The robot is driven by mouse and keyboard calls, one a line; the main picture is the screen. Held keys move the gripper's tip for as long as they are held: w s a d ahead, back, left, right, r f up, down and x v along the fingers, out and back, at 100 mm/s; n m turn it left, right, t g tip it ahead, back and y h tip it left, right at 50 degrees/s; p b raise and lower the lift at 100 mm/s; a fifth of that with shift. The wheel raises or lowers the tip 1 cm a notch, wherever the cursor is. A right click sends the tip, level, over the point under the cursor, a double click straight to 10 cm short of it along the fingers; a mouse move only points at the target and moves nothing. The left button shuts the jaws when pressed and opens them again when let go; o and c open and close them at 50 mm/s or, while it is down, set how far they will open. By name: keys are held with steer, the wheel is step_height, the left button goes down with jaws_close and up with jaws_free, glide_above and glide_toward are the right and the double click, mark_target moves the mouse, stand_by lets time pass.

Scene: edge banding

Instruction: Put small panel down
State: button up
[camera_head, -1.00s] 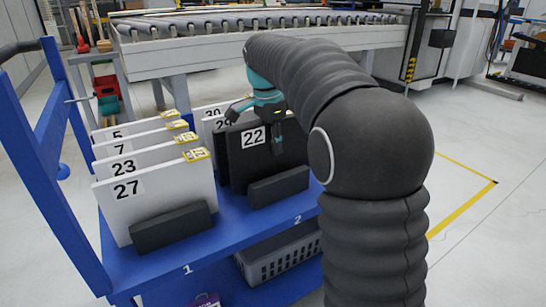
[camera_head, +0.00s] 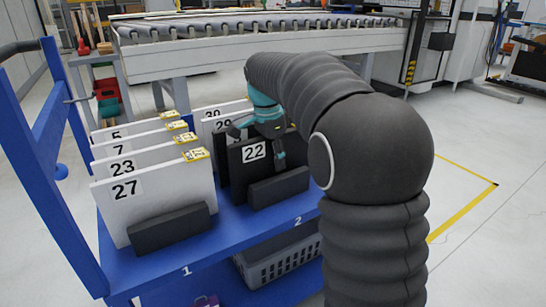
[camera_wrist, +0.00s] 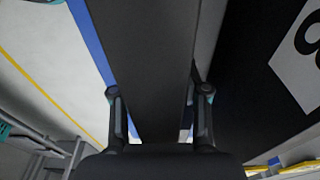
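The small dark panel (camera_head: 237,167), with a white label reading 22, stands upright in the right-hand row of the blue cart. My gripper (camera_head: 260,143) reaches down over its top edge, with one finger in front of its face. In the wrist view a dark panel (camera_wrist: 145,55) fills the space between the two fingers (camera_wrist: 160,108), which lie close along its sides. My gripper appears shut on it.
White panels labelled 5, 7, 23 and 27 (camera_head: 160,205) stand in the left row behind another black block (camera_head: 170,226). Panels 29 and 30 (camera_head: 224,112) stand behind panel 22. The cart (camera_head: 243,226) holds a grey basket (camera_head: 280,262) below. A roller conveyor (camera_head: 240,38) runs behind.

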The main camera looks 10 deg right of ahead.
steer(key=shift+r, duration=0.1)
steer(key=r+p, duration=0.1)
steer(key=r, duration=0.2)
steer(key=a+r+p, duration=0.1)
steer(key=r, duration=0.7)
steer(key=shift+s+a+r+p, duration=0.15)
steer(key=shift+s+p, duration=0.05)
steer(key=shift+p, duration=0.2)
steer(key=shift+r, duration=0.35)
steer(key=shift+s, duration=0.2)
steer(key=s+d+f+n+t, duration=0.1)
steer(key=s+f+n+t, duration=0.2)
steer(key=s+n, duration=0.9)
steer(key=s+f+n+t, duration=0.1)
steer(key=s+f, duration=0.4)
steer(key=s, duration=0.4)
steer(key=s+f+n+t+y, duration=0.1)
steer(key=s+f, duration=0.5)
steer(key=s, duration=0.2)
steer(key=shift+s, duration=0.35)
